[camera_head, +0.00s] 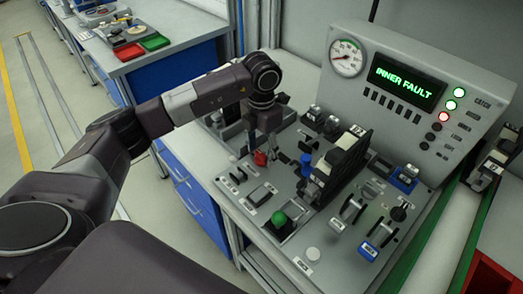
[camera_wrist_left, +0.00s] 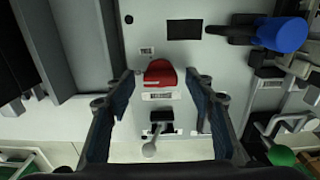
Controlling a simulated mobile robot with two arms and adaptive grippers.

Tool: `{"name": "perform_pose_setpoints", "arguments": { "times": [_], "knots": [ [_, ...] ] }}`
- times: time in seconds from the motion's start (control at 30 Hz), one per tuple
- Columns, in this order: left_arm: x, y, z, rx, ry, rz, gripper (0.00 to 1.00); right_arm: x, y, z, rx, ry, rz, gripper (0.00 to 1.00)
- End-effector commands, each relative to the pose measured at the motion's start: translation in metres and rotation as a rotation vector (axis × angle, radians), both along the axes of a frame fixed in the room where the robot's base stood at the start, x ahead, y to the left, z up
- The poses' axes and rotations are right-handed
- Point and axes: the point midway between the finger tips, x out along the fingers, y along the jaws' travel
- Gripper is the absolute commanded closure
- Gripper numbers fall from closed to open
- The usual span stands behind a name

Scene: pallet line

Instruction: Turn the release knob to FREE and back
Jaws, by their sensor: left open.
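A red knob (camera_head: 260,158) sits on the left part of the grey sloping control panel (camera_head: 315,255). In the left wrist view the red knob (camera_wrist_left: 160,73) is near the middle, with a white label (camera_wrist_left: 160,96) below it, too small to read. My left gripper (camera_head: 262,146) points down over it. In the left wrist view the open fingers of my left gripper (camera_wrist_left: 163,82) stand left and right of the red knob, with gaps on both sides. Nothing is between them in a grip. My right gripper is not in view.
A blue-capped lever (camera_wrist_left: 282,34) stands right of the knob, and a small toggle (camera_wrist_left: 150,149) is below it. A green button (camera_head: 279,218), several levers and a dark block surround the area. A display (camera_head: 406,80) reads "INNER FAULT" beside a round gauge (camera_head: 346,57).

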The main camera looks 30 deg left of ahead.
Motion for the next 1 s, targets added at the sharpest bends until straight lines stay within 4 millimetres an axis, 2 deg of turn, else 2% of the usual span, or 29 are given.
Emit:
{"name": "perform_pose_setpoints", "arguments": {
  "times": [0.17, 0.4, 0.6, 0.8, 1.0],
  "knots": [
    [0.001, 0.000, 0.020, -0.001, -0.004, 0.000, 0.51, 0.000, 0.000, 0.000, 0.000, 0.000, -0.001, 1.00],
    [0.001, 0.000, 0.071, -0.001, -0.006, 0.000, 0.51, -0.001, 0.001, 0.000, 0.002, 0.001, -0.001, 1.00],
    [0.001, 0.000, 0.105, 0.000, -0.004, 0.001, 0.51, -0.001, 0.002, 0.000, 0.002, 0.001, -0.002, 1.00],
    [0.001, 0.000, 0.119, -0.001, -0.002, 0.001, 0.51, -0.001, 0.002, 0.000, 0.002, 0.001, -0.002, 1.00],
    [0.000, 0.000, 0.120, 0.000, -0.001, 0.001, 0.51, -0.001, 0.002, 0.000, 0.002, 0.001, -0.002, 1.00]
  ]
}}
